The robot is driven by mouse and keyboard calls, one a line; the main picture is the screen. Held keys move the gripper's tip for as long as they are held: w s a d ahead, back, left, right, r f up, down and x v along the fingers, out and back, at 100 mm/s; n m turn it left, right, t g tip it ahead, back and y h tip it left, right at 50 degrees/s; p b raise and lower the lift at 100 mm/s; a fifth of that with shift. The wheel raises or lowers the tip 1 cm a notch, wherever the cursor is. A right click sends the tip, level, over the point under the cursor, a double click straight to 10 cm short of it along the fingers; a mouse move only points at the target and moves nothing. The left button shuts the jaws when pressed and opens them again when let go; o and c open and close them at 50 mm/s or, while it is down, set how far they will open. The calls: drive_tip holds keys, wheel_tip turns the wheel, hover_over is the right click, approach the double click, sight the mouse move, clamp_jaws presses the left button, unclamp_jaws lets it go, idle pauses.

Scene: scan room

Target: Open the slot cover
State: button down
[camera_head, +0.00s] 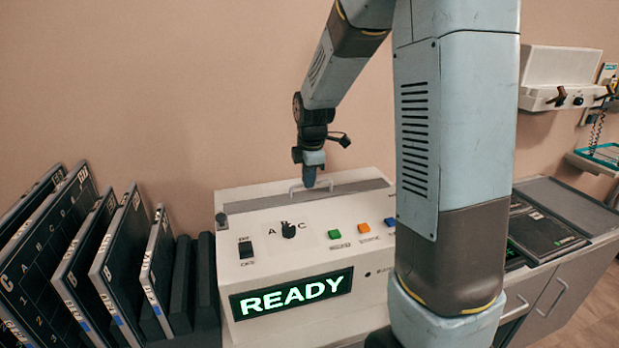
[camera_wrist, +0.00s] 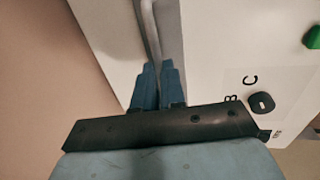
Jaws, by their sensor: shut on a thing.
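The slot cover (camera_head: 258,202) is a grey strip along the back of the white machine's top, and it looks closed. A thin pale bar handle (camera_head: 292,187) stands up from it. My gripper (camera_head: 309,180) points down at the handle from above. In the wrist view, the two blue fingers of my gripper (camera_wrist: 158,72) are shut on the handle (camera_wrist: 150,30), which runs up and away from between the fingertips. The grip itself is partly hidden by the fingers.
The machine's front has a lit READY screen (camera_head: 291,293), a black A-B-C knob (camera_head: 288,230), a green button (camera_head: 335,234) and an orange button (camera_head: 364,227). Dark lettered plates (camera_head: 120,245) stand in a rack at left. A wall is close behind. A cabinet (camera_head: 570,265) stands at right.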

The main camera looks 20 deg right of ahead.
drive_tip(key=w, duration=0.7)
drive_tip(key=shift+s, duration=0.1)
drive_tip(key=c, duration=1.2)
unclamp_jaws()
wheel_tip(320, 180, up, 13)
drive_tip(key=s, duration=0.2)
drive_tip(key=shift+s+r, duration=0.2)
drive_tip(key=shift+s, duration=0.15)
